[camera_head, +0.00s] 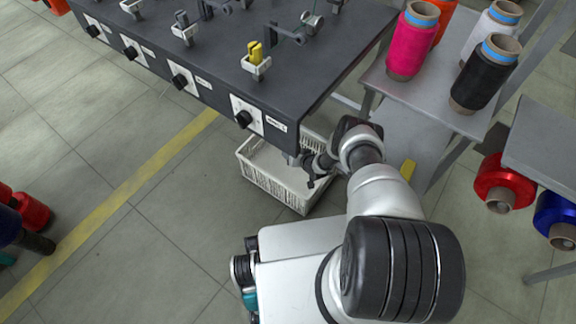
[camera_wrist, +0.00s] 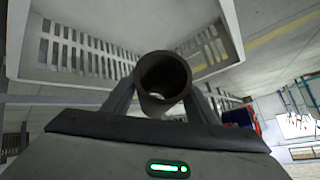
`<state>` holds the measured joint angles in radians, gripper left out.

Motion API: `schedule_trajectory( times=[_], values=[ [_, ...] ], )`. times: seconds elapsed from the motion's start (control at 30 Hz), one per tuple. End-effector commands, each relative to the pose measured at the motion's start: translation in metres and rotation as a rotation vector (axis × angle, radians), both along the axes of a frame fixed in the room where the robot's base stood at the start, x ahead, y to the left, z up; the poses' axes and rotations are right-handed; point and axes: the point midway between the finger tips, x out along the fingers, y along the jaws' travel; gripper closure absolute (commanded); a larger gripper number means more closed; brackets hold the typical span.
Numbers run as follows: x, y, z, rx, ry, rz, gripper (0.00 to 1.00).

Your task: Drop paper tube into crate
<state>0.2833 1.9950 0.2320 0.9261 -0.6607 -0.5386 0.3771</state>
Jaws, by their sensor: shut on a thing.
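A hollow brown paper tube (camera_wrist: 165,74) shows nearly end-on in the wrist view. My gripper (camera_wrist: 163,90) is shut on it, one finger on each side. The white slotted crate (camera_head: 268,187) stands on the floor in the head view, partly under the machine's front right corner. My gripper (camera_head: 308,170) appears over the crate's right part there, partly covered by my arm. The crate (camera_wrist: 75,57) also fills the upper part of the wrist view, behind the tube. I cannot tell the tube's exact height relative to the crate's rim.
The dark winding machine (camera_head: 205,75) overhangs the crate's back. A grey shelf (camera_head: 440,112) with pink, white and black spools is at the right. Red (camera_head: 503,184) and blue spools stick out below another shelf. Floor left of the crate is clear.

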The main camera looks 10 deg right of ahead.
Motion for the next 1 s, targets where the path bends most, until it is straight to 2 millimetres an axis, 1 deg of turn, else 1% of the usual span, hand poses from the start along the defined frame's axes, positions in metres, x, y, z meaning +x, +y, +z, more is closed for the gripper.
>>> schedule_trajectory(
  times=[0.03, 0.13, 0.17, 0.43, 0.57, 0.67, 0.77, 1.0],
  values=[
    [0.0, 0.0, 0.0, 0.0, 0.0, 0.0, 0.44],
    [0.0, 0.0, 0.0, 0.0, 0.0, 0.0, 0.27],
    [0.0, 0.0, 0.0, 0.0, 0.0, 0.0, 0.26],
    [-0.001, 0.0, 0.001, 0.0, 0.001, 0.0, 0.26],
    [-0.007, -0.002, 0.01, 0.0, 0.002, -0.001, 0.26],
    [-0.018, -0.006, 0.023, 0.001, 0.003, 0.0, 0.26],
    [-0.035, -0.011, 0.039, 0.001, 0.004, -0.002, 0.26],
    [-0.077, -0.025, 0.078, 0.0, 0.003, -0.002, 0.26]
  ],
)
